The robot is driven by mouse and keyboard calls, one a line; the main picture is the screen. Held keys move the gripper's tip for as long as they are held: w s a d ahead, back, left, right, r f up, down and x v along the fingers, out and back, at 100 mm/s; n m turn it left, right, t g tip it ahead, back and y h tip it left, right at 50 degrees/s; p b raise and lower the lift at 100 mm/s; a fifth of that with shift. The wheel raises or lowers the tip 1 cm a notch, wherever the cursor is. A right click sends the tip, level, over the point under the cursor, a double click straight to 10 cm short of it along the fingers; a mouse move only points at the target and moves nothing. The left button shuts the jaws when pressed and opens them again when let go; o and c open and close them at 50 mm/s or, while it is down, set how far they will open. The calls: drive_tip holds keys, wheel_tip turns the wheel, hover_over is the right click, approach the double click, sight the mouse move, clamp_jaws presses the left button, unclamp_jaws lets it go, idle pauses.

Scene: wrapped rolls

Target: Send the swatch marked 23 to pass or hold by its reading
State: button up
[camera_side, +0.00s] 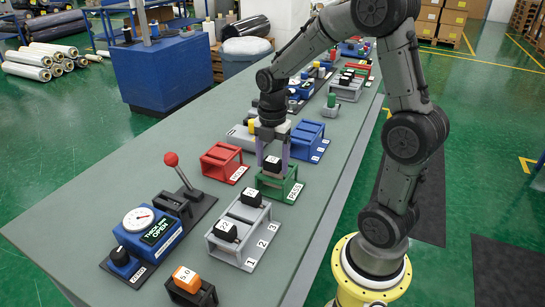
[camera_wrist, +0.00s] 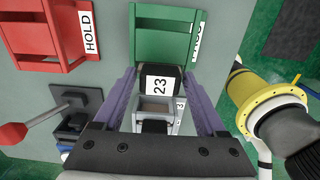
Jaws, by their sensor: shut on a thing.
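My gripper (camera_side: 273,152) is shut on a black swatch (camera_side: 272,164) and holds it at the green rack. In the wrist view the swatch (camera_wrist: 160,84) sits between the purple fingers, and its white label reads 23. The green rack (camera_side: 279,186), its label partly hidden and seemingly PASS, is just beyond the swatch in the wrist view (camera_wrist: 165,35). Whether the swatch touches it I cannot tell. The red rack (camera_side: 222,160) is to the left, marked HOLD in the wrist view (camera_wrist: 45,35). The blue gauge (camera_side: 148,234) has a dial and a display reading THICK mm OPEN.
A grey rack (camera_side: 240,235) numbered 1, 2, 3 holds other black swatches. A red-knobbed lever (camera_side: 171,160) rises behind the gauge. An orange block (camera_side: 186,278) sits in a black holder in front. More racks, including a blue one (camera_side: 307,138), stand farther back.

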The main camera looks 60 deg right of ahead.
drive_tip(key=shift+f, duration=0.75)
drive_tip(key=o, duration=1.3)
wheel_tip(320, 180, up, 14)
drive_tip(key=shift+f, duration=0.1)
